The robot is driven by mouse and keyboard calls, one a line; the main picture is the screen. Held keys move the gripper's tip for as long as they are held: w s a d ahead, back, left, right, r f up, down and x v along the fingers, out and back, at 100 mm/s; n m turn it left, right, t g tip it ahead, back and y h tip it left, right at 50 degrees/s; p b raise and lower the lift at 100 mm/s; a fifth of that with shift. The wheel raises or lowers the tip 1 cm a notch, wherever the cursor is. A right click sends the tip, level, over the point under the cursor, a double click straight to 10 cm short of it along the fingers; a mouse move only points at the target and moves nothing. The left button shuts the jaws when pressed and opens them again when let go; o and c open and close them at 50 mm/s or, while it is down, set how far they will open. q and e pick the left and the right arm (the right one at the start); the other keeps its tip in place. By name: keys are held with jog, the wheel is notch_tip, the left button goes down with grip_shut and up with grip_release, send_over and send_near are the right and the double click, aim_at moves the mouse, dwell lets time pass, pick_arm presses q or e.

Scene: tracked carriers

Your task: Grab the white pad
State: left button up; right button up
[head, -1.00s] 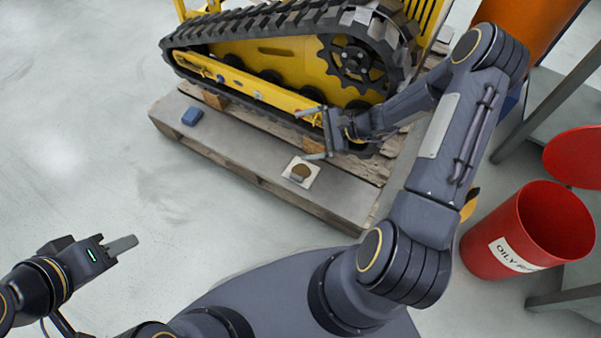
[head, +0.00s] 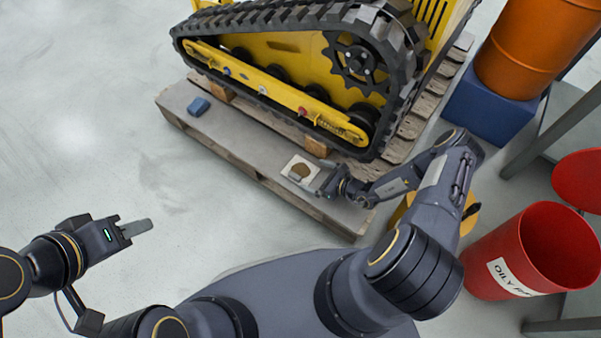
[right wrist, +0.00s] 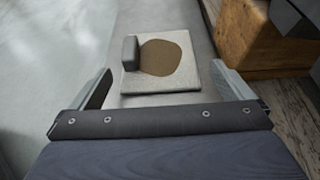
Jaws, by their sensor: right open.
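The white pad (head: 290,162) lies flat on the grey board of the pallet, in front of the yellow track. It has a round brown stain. In the right wrist view, the pad (right wrist: 185,82) lies ahead, between the lines of the two fingers, with a small grey upright block (right wrist: 130,52) at its left side. My right gripper (head: 308,177) is open and empty, close to the pad's near side; in its wrist view (right wrist: 162,75) I cannot tell whether it touches the pad. My left gripper (head: 140,228) is far left over bare floor; its jaw opening is not clear.
The tracked carrier (head: 285,60) stands on the wooden pallet (head: 240,160) behind the pad. A blue block (head: 198,106) lies at the pallet's left end. A red bin (head: 520,260), an orange drum (head: 535,45) and a grey table leg stand at right. The left floor is clear.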

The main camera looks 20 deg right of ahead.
aim_at(298, 169)
jog(key=b+x, duration=0.1)
jog(key=x, duration=0.3)
jog(key=shift+a+b, duration=0.1)
jog(key=shift+b, duration=0.25)
jog(key=shift+c, duration=0.3)
jog(key=c, duration=0.7)
jog(key=shift+c, duration=0.2)
jog(key=shift+r, duration=0.15)
